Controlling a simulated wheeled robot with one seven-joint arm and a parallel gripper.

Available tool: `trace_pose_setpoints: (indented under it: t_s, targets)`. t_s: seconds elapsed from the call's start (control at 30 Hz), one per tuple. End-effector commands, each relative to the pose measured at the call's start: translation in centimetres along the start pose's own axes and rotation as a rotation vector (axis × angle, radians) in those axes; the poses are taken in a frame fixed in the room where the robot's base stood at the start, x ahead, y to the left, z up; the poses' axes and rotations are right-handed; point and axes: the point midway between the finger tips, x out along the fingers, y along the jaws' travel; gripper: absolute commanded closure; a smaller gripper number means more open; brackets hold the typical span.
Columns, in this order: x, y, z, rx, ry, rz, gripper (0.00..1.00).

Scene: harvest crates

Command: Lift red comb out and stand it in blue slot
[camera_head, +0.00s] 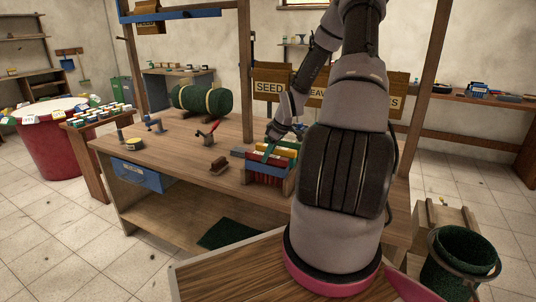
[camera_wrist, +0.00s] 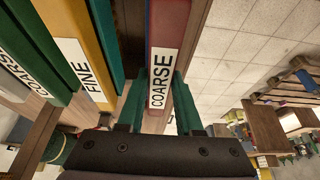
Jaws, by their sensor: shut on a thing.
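The red comb (camera_wrist: 178,30), with a white COARSE label, stands between the two teal fingers of my gripper (camera_wrist: 160,84) in the wrist view. The fingers are shut on it, one on each side. A thin blue strip shows along its left edge. Its lower end is out of view, so I cannot tell how deep it sits. In the head view my gripper (camera_head: 270,142) is at the comb rack (camera_head: 291,184) on the workbench, partly hidden by my arm. I cannot clearly make out the blue slot.
Left of the red comb in the wrist view are a yellow FINE comb (camera_wrist: 78,25) and a green COARSE comb (camera_wrist: 35,50), with a dark gap between. A brown block (camera_head: 219,166) and a red-handled tool (camera_head: 207,134) lie left of the rack on the workbench (camera_head: 180,150).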

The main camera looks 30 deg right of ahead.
Motion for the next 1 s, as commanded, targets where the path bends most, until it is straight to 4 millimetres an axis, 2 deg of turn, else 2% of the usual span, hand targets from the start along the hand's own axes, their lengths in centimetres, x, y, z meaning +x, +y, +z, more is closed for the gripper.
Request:
trace_pose_setpoints:
  t_s: [0.1,0.13,0.2,0.23,0.5,0.63,0.77,1.0]
  targets:
    - [0.3,0.0,0.1,0.0,0.0,0.0,1.0]
    - [0.3,0.0,0.1,0.0,0.0,0.0,0.62]
    - [0.2,0.0,0.1,0.0,0.0,0.001,0.35]
    - [0.2,0.0,0.1,0.0,0.0,0.0,0.31]
    - [0.2,0.0,0.1,0.0,0.0,0.0,0.31]
    - [-0.5,0.1,0.1,0.001,0.001,0.002,0.31]
    - [-2.6,0.2,0.2,0.003,0.001,0.005,0.31]
    - [-7.5,0.2,0.2,0.002,0.001,0.005,0.31]
